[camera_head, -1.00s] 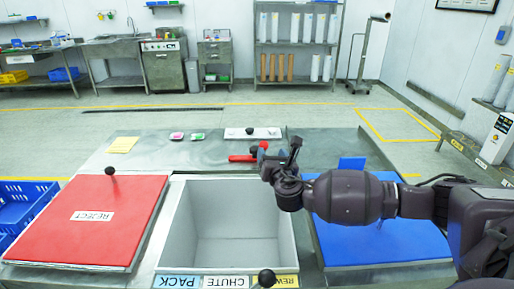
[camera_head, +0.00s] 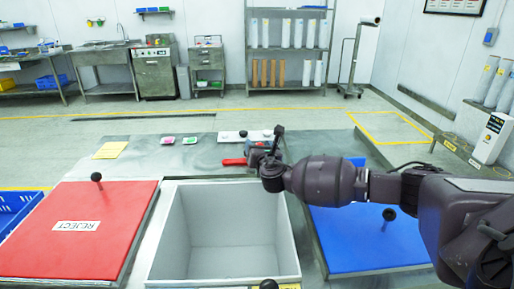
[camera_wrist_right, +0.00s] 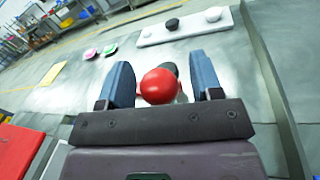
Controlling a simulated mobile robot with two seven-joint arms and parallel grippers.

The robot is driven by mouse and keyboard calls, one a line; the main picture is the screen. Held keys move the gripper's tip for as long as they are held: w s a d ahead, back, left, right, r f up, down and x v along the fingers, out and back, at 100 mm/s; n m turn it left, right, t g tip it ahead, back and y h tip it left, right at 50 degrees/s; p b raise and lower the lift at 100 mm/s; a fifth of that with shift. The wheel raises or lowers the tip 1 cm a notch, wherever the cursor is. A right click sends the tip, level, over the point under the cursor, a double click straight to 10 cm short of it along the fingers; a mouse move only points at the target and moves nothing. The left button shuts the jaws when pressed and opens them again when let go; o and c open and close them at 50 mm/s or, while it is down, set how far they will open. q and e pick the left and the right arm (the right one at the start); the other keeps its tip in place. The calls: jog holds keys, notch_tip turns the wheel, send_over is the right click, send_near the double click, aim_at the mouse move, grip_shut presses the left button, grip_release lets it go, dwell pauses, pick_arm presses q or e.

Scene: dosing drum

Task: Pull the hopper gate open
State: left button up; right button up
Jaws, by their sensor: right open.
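A red ball knob (camera_wrist_right: 160,86) sits between the two blue-grey fingers of my right gripper (camera_wrist_right: 164,84) in the right wrist view. The fingers are apart, one on each side of it; I cannot tell if they touch it. In the head view my right gripper (camera_head: 268,150) is behind the open grey bin (camera_head: 222,228), beside a red bar-like part (camera_head: 234,161). The gripper hides most of what is around the knob there. Which part is the gate plate cannot be made out. My left gripper is not in view.
A red lid marked REJECT (camera_head: 85,250) lies left of the bin, and a blue lid (camera_head: 360,245) lies right, under my right arm. Both have black knobs. A white strip with knobs (camera_head: 247,136), pink and green pieces and a yellow sheet (camera_head: 110,150) lie on the metal top.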

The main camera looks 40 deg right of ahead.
jog(key=shift+w+d, duration=0.1)
jog(key=shift+w, duration=0.25)
